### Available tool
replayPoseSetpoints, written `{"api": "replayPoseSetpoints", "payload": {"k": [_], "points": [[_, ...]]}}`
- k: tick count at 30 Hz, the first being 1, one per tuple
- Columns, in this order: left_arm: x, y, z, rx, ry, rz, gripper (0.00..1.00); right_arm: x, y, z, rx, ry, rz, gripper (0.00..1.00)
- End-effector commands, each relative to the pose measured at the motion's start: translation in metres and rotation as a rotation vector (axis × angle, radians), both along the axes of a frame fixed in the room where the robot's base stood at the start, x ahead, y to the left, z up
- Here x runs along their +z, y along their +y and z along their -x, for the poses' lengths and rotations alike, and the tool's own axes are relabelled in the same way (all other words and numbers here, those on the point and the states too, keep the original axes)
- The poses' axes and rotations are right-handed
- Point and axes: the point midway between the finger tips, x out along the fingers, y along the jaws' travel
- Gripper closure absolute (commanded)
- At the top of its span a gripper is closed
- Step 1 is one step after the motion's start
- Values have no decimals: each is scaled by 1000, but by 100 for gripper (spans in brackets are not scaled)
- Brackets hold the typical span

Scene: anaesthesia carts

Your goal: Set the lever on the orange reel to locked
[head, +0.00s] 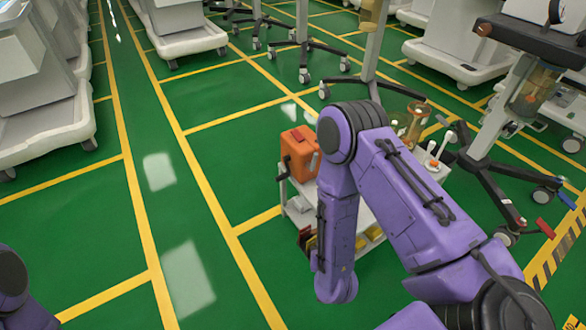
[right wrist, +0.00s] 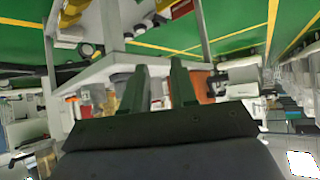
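The orange reel (head: 298,151) is a boxy orange unit on the top of a small white cart in the head view. It has a red patch on top and a dark part on its left side. I cannot make out the lever or its setting. In the right wrist view, an orange surface (right wrist: 206,87) shows beyond the right-hand finger, partly hidden by it. My right gripper (right wrist: 160,66) has its two dark fingers apart with nothing seen held between them. My purple right arm hides the gripper and part of the cart in the head view. My left gripper is out of view.
The small cart (head: 300,205) also carries clear and orange-capped containers (head: 416,118) at its back right. A wheeled stand (head: 487,130) is to the right. Larger white carts (head: 185,32) stand behind and at left. Green floor left of the small cart is free.

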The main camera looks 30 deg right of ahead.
Motion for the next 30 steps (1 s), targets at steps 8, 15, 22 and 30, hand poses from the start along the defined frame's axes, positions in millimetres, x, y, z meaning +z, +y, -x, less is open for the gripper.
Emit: {"api": "replayPoseSetpoints", "payload": {"k": [8, 15, 22, 30], "points": [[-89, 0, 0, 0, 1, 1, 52, 98, 7, -148, -349, -551, 354, 73], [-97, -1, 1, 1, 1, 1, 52, 116, -17, -167, -425, -569, 387, 73], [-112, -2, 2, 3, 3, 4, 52, 115, -58, -199, -422, -568, 387, 73], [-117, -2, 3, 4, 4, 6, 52, 117, -77, -215, -414, -567, 388, 73]]}}
